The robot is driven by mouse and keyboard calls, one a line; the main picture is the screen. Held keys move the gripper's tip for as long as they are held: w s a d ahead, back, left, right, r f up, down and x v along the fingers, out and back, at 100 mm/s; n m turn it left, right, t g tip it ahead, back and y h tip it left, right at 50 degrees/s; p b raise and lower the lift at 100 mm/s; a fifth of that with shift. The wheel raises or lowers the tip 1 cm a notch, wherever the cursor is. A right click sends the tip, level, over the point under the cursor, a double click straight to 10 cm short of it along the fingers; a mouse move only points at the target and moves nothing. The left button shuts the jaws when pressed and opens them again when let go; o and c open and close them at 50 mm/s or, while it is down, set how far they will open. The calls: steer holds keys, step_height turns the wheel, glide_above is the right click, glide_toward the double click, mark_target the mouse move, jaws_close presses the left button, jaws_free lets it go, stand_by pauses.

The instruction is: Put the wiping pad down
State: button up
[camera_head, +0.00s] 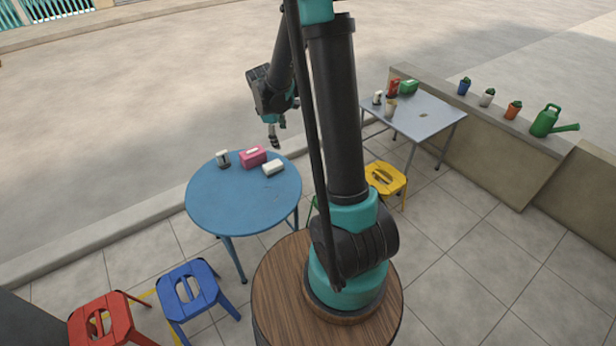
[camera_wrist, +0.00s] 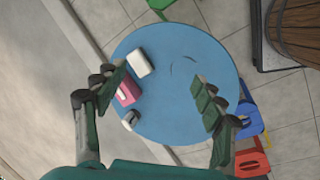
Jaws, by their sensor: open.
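A white block (camera_head: 273,168), which looks like the wiping pad, lies on the round blue table (camera_head: 215,205) near its far right edge, beside a pink box. In the wrist view the white block (camera_wrist: 139,63) is at the upper left of the blue table (camera_wrist: 165,125), clear of both fingers. My gripper (camera_head: 275,138) hangs above the far edge of the table, apart from the block.
The pink box (camera_head: 252,156) and a small dark-and-white holder (camera_head: 223,158) stand on the blue table. Its near half is clear apart from a thin dark mark (camera_wrist: 188,60). Blue (camera_head: 190,288) and red (camera_head: 103,318) stools stand in front. A grey table (camera_head: 425,118) stands at right.

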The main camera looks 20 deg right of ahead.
steer(key=s+d+r+m+t+y, duration=0.1)
steer(key=s+m, duration=0.5)
steer(key=s, duration=0.7)
steer(key=s+d+r+m+y, duration=0.1)
steer(key=s+m, duration=0.5)
steer(key=s, duration=0.7)
steer(key=shift+d+r+t, duration=0.3)
steer(key=shift+r+t, duration=0.1)
steer(key=shift+r, duration=0.1)
steer(key=shift+o, duration=0.5)
